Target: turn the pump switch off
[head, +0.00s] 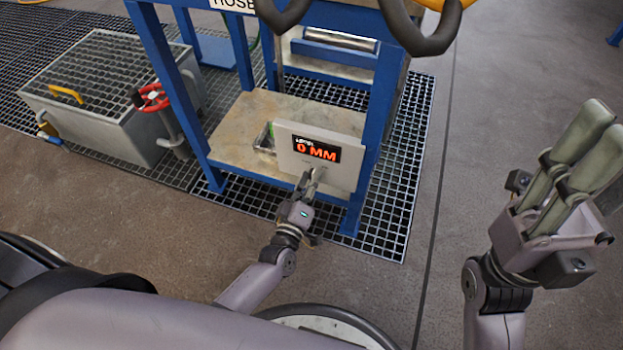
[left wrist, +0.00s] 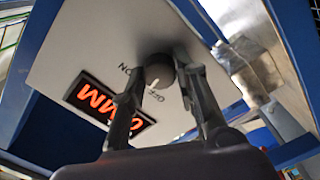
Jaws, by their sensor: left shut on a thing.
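The pump switch is a round dark knob (left wrist: 160,70) on a pale panel (head: 292,158), with ON and OFF printed beside it. In the left wrist view, its white mark is on the side near the OFF letters. My left gripper (head: 309,181) is at the lower part of the panel. In the left wrist view, its two fingers (left wrist: 160,78) are shut on the knob from both sides. In the head view, the gripper mostly hides the knob. My right gripper (head: 588,150) is raised at the right, open and empty, far from the panel.
The panel's display (head: 317,150) reads 0 MM in orange. A blue frame (head: 376,110) with a beige shelf (head: 240,132) surrounds it, over a floor grating (head: 395,215). A grey tank (head: 100,115) and a red valve wheel (head: 154,97) stand left. The floor at right is clear.

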